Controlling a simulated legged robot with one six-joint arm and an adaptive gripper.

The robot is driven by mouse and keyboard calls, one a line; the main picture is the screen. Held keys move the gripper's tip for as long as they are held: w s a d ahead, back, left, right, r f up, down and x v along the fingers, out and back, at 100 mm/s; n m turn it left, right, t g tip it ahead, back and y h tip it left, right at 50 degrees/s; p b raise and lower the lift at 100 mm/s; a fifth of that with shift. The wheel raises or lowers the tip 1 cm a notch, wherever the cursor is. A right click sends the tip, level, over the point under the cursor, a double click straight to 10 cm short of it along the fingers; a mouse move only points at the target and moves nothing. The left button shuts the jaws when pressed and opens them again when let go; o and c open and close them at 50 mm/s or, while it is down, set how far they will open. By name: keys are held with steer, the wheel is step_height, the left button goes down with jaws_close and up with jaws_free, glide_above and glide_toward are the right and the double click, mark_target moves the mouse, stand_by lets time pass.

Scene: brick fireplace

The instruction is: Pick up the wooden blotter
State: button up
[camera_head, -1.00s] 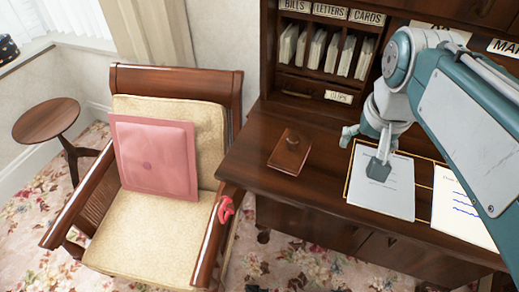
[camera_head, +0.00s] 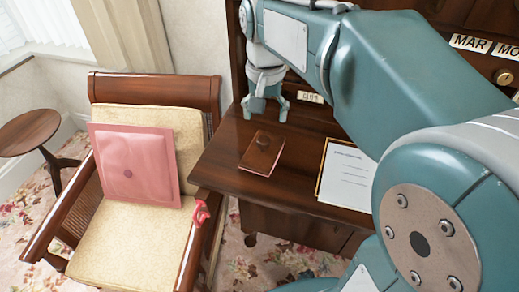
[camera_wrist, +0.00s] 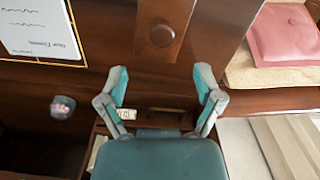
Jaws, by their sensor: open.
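The wooden blotter (camera_head: 262,153) is a small reddish-brown block with a round knob on top. It lies on the left part of the desk top, near the front edge. It also shows at the top middle of the wrist view (camera_wrist: 150,50), knob facing the camera. My gripper (camera_head: 265,110) points down behind the blotter, close to the desk's pigeonholes. In the wrist view my gripper (camera_wrist: 161,80) has its two fingers spread wide, with nothing between them. The blotter is just beyond the fingertips there, apart from them in the picture.
Papers (camera_head: 348,173) lie on the desk to the blotter's right. A wooden armchair (camera_head: 150,95) with a pink cushion (camera_head: 140,165) stands left of the desk. A small round table (camera_head: 28,132) is farther left. My arm hides much of the desk's right side.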

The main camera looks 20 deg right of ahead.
mark_target(263, 139)
step_height(263, 139, down, 8)
steer(key=shift+w+a+r, duration=0.1)
steer(key=shift+a, duration=0.05)
jaws_close()
stand_by(0.3)
